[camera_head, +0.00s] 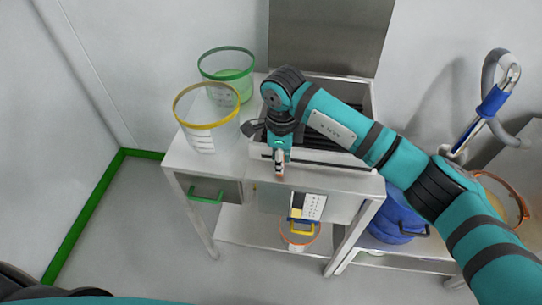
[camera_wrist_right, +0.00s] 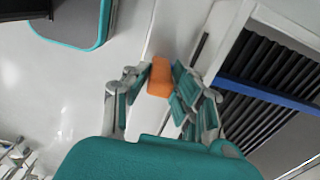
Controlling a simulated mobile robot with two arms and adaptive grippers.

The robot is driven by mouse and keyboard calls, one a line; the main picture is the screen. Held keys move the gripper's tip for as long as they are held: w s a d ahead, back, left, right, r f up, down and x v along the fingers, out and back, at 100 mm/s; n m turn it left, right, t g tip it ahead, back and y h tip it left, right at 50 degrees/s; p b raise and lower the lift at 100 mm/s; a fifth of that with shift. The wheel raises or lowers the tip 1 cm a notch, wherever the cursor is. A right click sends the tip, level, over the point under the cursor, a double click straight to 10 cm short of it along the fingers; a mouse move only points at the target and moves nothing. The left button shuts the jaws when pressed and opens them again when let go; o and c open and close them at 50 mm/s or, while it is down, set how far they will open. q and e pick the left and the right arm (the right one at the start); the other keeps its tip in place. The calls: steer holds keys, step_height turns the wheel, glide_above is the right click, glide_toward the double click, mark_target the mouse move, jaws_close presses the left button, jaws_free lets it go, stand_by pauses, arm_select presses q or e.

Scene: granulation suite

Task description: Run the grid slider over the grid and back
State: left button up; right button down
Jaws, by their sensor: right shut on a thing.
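My right gripper (camera_head: 279,170) is over the front edge of the steel bench, at the front of the grid box. In the right wrist view my right gripper (camera_wrist_right: 155,85) is shut on an orange block (camera_wrist_right: 159,78), which looks like the grid slider's handle. The grid (camera_head: 318,142) is a set of dark slats in a pale metal frame, partly hidden behind my right arm. It also shows in the right wrist view (camera_wrist_right: 255,70), with a blue bar (camera_wrist_right: 270,91) lying across its slats. I cannot tell whether the bar joins the handle. My left gripper is not in view.
A yellow-rimmed tub (camera_head: 204,135) and a green-rimmed tub (camera_head: 228,72) stand left of the grid. A blue container (camera_head: 393,222) and an orange-rimmed tub (camera_head: 507,197) are at right. Floor at the left is clear.

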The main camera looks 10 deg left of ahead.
steer(key=shift+w+d+r, duration=0.1)
steer(key=shift+w+d, duration=0.05)
steer(key=shift+d, duration=2)
steer(key=shift+w+d, duration=0.1)
steer(key=shift+d, duration=2.75)
steer(key=shift+w+d+b, duration=0.2)
steer(key=shift+d+b, duration=0.95)
steer(key=shift+d, duration=4.9)
steer(key=c, duration=1)
jaws_free()
steer(key=shift+c, duration=0.2)
steer(key=shift+s, duration=0.1)
